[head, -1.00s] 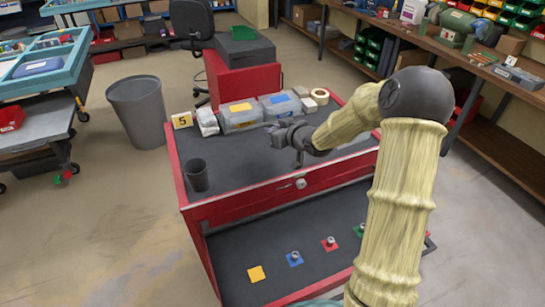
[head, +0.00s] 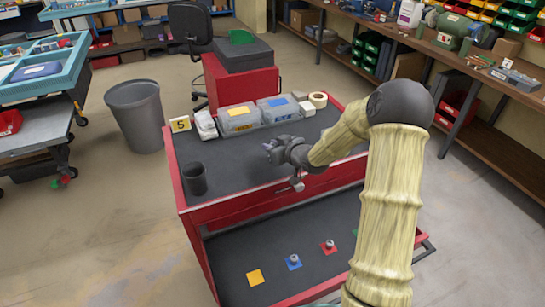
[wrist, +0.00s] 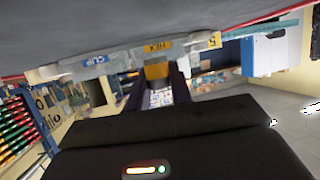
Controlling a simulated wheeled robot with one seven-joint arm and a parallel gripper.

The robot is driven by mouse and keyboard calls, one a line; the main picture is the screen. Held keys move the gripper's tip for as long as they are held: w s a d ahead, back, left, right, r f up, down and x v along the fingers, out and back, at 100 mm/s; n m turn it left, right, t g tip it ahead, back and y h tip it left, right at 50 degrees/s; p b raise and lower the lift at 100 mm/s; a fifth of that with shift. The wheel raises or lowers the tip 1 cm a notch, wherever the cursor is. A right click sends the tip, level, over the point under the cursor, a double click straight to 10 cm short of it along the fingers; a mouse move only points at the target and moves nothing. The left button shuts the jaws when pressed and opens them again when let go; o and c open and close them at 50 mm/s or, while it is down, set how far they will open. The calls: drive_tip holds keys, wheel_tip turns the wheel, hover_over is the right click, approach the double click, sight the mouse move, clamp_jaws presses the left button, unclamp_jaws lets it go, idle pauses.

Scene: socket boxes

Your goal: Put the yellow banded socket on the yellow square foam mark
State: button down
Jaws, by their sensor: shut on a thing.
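My gripper (head: 272,152) is over the red cabinet's dark top in the head view. In the wrist view it is shut on the yellow banded socket (wrist: 157,72), whose yellow band shows between the dark fingers. The socket cannot be made out in the head view. The yellow square foam mark (head: 255,277) lies bare on the dark lower surface at the cabinet's front, well below and nearer than my gripper.
A blue mark (head: 293,266) and a red mark (head: 329,251) each hold a socket. A green mark is partly hidden by my arm. A dark cup (head: 195,179) stands at the cabinet top's left; clear bins (head: 240,119) line its back.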

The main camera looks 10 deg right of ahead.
drive_tip(key=shift+f, duration=2.25)
drive_tip(key=shift+f, duration=0.1)
drive_tip(key=shift+f, duration=0.1)
drive_tip(key=c, duration=1.3)
unclamp_jaws()
drive_tip(key=shift+o, duration=0.2)
drive_tip(key=b+v, duration=0.1)
drive_tip(key=v, duration=1.6)
drive_tip(key=shift+s+d, duration=0.2)
drive_tip(key=shift+d, duration=0.1)
drive_tip(key=shift+f, duration=0.2)
